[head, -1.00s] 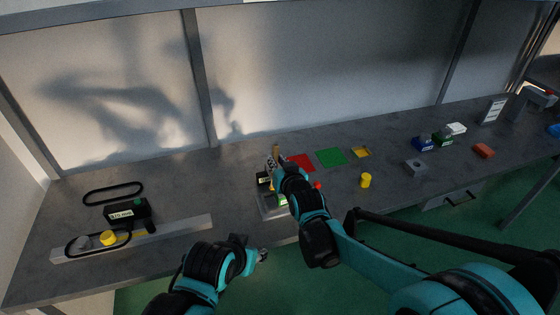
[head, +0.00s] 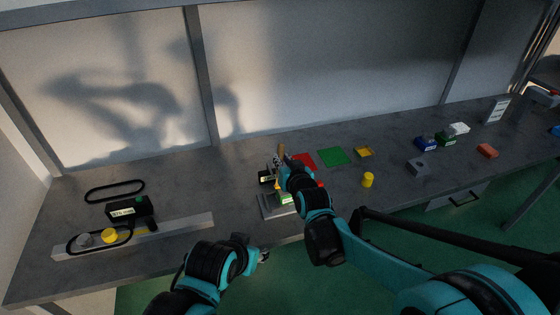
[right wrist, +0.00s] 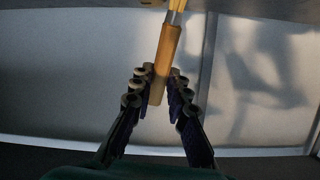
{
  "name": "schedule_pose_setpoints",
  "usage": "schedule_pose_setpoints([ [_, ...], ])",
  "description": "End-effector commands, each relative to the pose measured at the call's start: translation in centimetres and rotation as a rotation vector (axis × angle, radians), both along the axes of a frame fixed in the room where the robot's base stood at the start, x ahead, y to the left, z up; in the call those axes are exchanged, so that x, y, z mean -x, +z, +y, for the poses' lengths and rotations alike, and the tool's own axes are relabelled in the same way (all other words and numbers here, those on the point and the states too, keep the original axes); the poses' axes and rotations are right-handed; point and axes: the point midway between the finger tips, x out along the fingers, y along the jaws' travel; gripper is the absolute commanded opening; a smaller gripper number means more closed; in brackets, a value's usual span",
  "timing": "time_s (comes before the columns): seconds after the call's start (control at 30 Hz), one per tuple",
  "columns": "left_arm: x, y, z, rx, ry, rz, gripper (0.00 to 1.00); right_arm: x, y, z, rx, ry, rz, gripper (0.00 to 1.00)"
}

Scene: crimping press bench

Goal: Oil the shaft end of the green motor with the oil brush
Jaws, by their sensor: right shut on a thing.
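My right gripper (head: 281,164) is above a grey metal base (head: 268,211) near the bench's front edge. It is shut on the wooden handle of the oil brush (head: 281,150), which stands up from the fingers. In the right wrist view the fingers (right wrist: 161,78) close on both sides of the brush handle (right wrist: 167,50).
Red and green (head: 334,156) mats and a yellow tray (head: 364,153) lie behind the right arm. A yellow cylinder (head: 368,180) stands to the right. Blue, green (head: 445,139) and white blocks stand farther right. A belt (head: 115,191) and black box (head: 130,207) are at left.

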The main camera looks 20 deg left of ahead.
Motion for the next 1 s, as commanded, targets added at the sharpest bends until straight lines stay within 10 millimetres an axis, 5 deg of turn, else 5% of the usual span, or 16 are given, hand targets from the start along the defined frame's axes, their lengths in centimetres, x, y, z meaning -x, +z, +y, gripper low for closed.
schedule_pose_setpoints([
  [0.47,0.0,0.2,0.0,0.0,0.0,0.0,0.4,-0.3,0.3,-0.4,0.0,0.001,0.0,0.0],
  [1.0,0.0,4.2,0.0,0.0,0.0,0.0,0.4,-0.3,5.7,-0.4,0.0,0.001,0.0,0.0],
])
